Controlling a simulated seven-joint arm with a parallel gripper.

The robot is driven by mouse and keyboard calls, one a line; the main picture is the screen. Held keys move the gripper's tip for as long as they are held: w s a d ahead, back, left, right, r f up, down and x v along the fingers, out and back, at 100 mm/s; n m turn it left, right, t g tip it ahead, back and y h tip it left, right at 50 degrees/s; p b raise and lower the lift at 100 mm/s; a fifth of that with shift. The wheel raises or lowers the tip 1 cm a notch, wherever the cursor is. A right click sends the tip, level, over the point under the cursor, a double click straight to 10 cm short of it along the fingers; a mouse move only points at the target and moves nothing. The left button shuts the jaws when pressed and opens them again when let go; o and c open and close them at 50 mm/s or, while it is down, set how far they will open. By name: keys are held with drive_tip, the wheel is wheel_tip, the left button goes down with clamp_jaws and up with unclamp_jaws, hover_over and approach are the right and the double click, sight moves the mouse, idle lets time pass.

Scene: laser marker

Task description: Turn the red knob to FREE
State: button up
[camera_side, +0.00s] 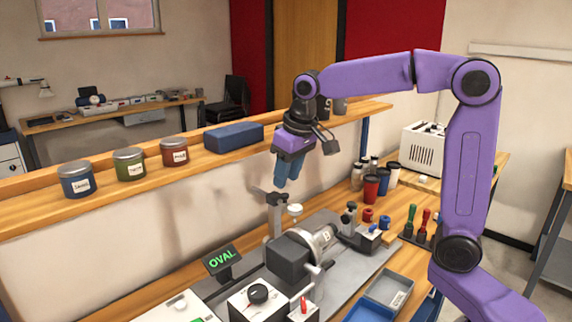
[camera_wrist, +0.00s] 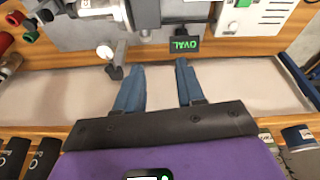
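The red knob (camera_side: 304,305) is small and sits on a white box at the bottom of the side view, right of a larger black knob (camera_side: 258,293). Its markings are too small to read, and I cannot make it out in the wrist view. My gripper (camera_side: 287,172) has blue fingers pointing down. It is high above the bench near the shelf, well behind and above the red knob. In the wrist view my gripper (camera_wrist: 160,78) is open, with a clear gap and nothing between the fingers.
A metal post (camera_side: 276,212) rises below my gripper. The shelf (camera_side: 110,205) carries tins and a blue case (camera_side: 233,136). Cups and tools crowd the right.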

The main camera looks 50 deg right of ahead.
drive_tip(key=shift+w+d+r+m, duration=0.25)
drive_tip(key=shift+w+d, duration=0.1)
drive_tip(key=shift+w, duration=0.15)
drive_tip(key=shift+w+d+r+m, duration=0.15)
drive_tip(key=shift+w+d+r, duration=0.05)
drive_tip(key=shift+w+d, duration=0.2)
drive_tip(key=shift+c, duration=1.4)
drive_tip(key=n+g, duration=0.3)
drive_tip(key=n, duration=2.4)
hover_over(304, 302)
wheel_tip(304, 302, down, 11)
wheel_tip(304, 302, down, 16)
drive_tip(key=shift+f, duration=0.15)
clamp_jaws()
